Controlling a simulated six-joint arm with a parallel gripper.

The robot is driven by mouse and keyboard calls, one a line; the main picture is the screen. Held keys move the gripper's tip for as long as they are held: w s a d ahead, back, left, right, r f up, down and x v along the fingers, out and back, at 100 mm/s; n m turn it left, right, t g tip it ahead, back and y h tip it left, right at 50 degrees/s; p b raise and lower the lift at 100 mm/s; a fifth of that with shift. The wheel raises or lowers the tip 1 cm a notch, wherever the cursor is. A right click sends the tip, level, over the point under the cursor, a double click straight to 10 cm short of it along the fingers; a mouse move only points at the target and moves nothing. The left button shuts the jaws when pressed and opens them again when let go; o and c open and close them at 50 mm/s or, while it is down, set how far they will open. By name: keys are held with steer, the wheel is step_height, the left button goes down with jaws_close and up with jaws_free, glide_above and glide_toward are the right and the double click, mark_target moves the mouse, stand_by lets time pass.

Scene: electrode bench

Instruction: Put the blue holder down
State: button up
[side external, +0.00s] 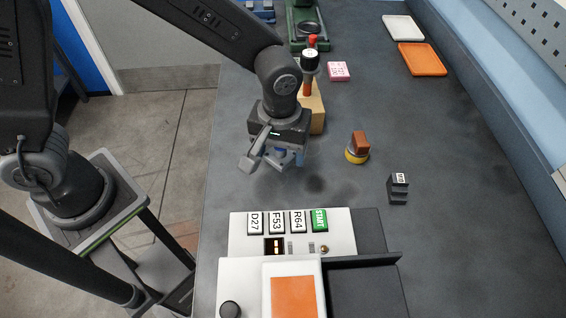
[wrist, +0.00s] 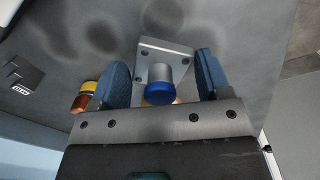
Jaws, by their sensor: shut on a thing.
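The blue holder (wrist: 161,92) is a grey metal square plate with a short round post and a blue cap. In the wrist view it sits between the two blue fingers of my gripper (wrist: 162,72), which is shut on it. In the side view my gripper (side external: 284,160) hangs above the bench, with a dark shadow on the bench to its lower right. The holder is mostly hidden there behind the gripper, so its exact height is hard to tell.
A brown-and-yellow holder (side external: 358,148) and a dark labelled block (side external: 398,188) stand to the right. A panel (side external: 240,243) with labelled keys lies in front. A wooden stand (side external: 316,112) is behind my gripper. Orange (side external: 422,59) and white (side external: 403,28) trays lie at the back right.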

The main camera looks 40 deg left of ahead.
mark_target(283, 174)
steer(key=shift+d+f, duration=0.2)
steer(key=shift+d, duration=0.1)
steer(key=shift+f, duration=2)
steer(key=shift+f, duration=0.15)
steer(key=o, duration=1.1)
